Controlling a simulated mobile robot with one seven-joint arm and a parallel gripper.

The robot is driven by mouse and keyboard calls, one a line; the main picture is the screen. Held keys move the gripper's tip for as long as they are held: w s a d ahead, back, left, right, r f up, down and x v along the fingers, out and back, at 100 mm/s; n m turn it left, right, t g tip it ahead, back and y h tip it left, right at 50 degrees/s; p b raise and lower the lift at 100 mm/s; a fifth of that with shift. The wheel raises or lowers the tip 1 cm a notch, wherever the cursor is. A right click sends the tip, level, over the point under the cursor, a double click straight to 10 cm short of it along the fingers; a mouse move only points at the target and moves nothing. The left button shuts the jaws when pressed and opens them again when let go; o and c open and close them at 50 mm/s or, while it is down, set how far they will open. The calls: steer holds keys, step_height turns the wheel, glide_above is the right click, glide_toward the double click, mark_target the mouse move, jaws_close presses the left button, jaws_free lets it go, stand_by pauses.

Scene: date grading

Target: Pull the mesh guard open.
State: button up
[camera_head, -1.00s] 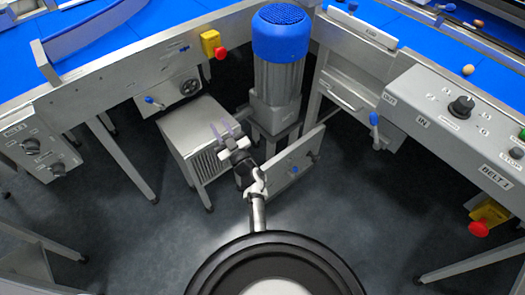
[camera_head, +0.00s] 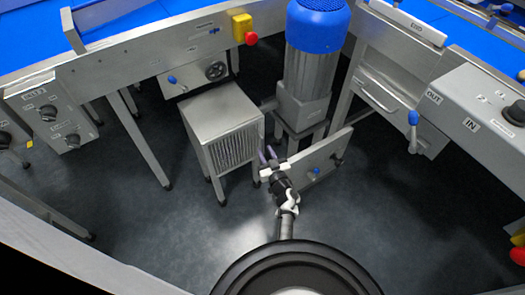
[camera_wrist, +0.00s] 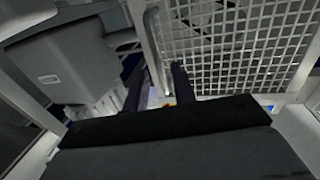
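The mesh guard (camera_wrist: 235,50) is a pale grid panel in a frame, filling the upper right of the wrist view. A pale upright bar, which looks like its handle (camera_wrist: 150,45), runs beside the mesh and ends close to my fingers. In the head view the guard seems to be the grille (camera_head: 236,152) on the front of a low grey cabinet. My gripper (camera_head: 267,154) is at the grille's right edge. In the wrist view my two dark fingers (camera_wrist: 160,88) stand apart, with the bar's lower end near the gap. I cannot tell whether they touch it.
A blue-capped motor (camera_head: 313,70) stands behind my gripper. A low grey panel with a blue knob (camera_head: 315,170) is just right of it. Conveyor frames with control boxes (camera_head: 55,112) stand on both sides. The dark floor (camera_head: 170,225) is open in front of the cabinet.

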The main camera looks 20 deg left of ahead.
mark_target(262, 146)
steer(key=shift+b+x, duration=0.95)
steer(key=shift+x, duration=1.05)
jaws_close()
